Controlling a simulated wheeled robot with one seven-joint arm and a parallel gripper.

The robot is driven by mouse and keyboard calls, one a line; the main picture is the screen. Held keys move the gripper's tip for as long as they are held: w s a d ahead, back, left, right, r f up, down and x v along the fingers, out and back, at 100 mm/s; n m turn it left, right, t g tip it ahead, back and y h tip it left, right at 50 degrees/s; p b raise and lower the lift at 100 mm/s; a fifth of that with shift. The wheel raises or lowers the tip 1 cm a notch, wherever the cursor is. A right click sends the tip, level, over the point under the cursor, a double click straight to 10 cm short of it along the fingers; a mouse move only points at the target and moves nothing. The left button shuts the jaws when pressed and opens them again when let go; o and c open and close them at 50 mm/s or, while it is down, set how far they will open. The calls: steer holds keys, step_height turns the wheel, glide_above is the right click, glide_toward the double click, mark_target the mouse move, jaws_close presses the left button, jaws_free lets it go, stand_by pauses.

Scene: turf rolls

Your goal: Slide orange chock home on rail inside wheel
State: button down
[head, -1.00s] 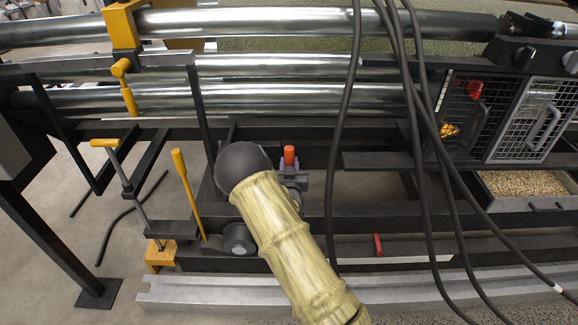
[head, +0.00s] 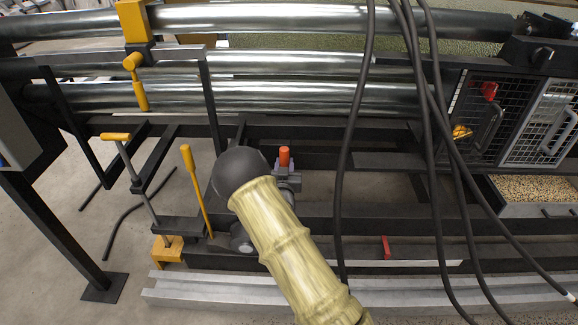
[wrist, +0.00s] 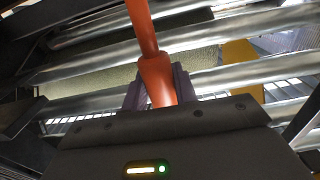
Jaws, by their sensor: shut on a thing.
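My gripper (head: 285,164) is shut on the orange chock (head: 285,156), whose upper end sticks up between the fingers. In the wrist view the chock (wrist: 158,78) is a long orange piece between the two grey-purple fingers (wrist: 158,92); its lower end is hidden by the gripper body. A round grey wheel (head: 241,240) sits low on the frame, left of and below my gripper, partly hidden by my arm. A dark lower rail (head: 330,250) runs across the front. The chock appears above this rail; I cannot see contact.
A yellow lever (head: 195,185) and a yellow-topped crank (head: 117,137) stand at left. Black cables (head: 345,150) hang right of my gripper. A red piece (head: 386,247) is on the lower rail. Shiny rollers (head: 280,98) cross behind. A grain tray (head: 530,190) is at right.

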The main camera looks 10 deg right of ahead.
steer(key=shift+w+a+r, duration=0.15)
steer(key=shift+a+r, duration=0.05)
steer(key=shift+a, duration=0.3)
steer(key=c, duration=1)
jaws_free()
steer(key=shift+f, duration=0.25)
steer(key=s+a, duration=0.1)
steer(key=s, duration=0.4)
steer(key=s+a+p, duration=0.1)
steer(key=s, duration=0.5)
steer(key=s+a+p, duration=0.1)
steer(key=s, duration=0.5)
steer(key=shift+s+a+r, duration=0.1)
steer(key=shift+a+r, duration=0.05)
steer(key=shift+a, duration=0.05)
